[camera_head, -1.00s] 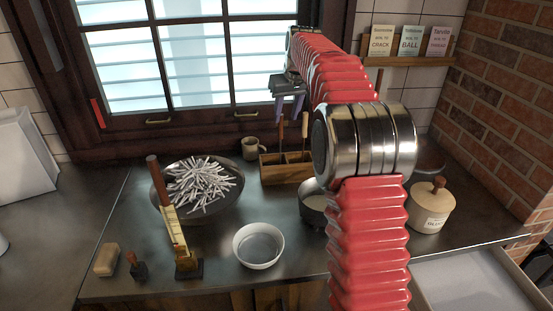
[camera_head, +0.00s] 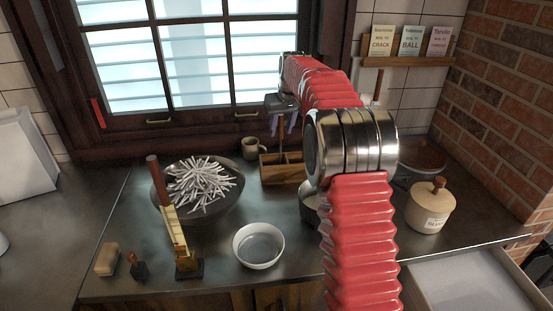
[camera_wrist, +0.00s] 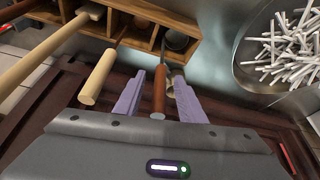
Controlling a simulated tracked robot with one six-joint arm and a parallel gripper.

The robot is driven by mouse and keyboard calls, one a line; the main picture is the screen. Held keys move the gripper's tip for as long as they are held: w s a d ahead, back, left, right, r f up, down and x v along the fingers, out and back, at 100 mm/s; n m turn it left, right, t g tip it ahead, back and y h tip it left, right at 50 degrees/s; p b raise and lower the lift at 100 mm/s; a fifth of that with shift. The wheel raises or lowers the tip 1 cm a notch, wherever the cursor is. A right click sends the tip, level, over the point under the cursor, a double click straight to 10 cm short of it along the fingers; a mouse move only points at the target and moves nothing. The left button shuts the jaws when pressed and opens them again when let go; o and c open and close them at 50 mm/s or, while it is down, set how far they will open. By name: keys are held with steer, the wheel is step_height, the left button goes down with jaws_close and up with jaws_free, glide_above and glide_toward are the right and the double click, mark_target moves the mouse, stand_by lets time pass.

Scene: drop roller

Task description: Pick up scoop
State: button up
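A tool with a brown wooden handle (camera_wrist: 159,92) stands in the wooden box (camera_wrist: 183,17). Its dark rounded end lies inside a compartment, and it may be the scoop. In the wrist view, my gripper (camera_wrist: 160,84) is open, with one purple finger on each side of this handle. A gap shows on both sides, and I see no grip on it. In the head view, my gripper (camera_head: 283,121) hangs above the wooden box (camera_head: 284,172), in front of the window, and hides part of the handles there.
In the head view, a bowl of white sticks (camera_head: 165,204), a mug (camera_head: 253,148), a white bowl (camera_head: 259,262) and a lidded pot (camera_head: 428,208) stand on the counter.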

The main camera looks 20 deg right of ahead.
steer(key=shift+w+f, duration=0.2)
steer(key=shift+f, duration=0.2)
jaws_close()
stand_by(0.5)
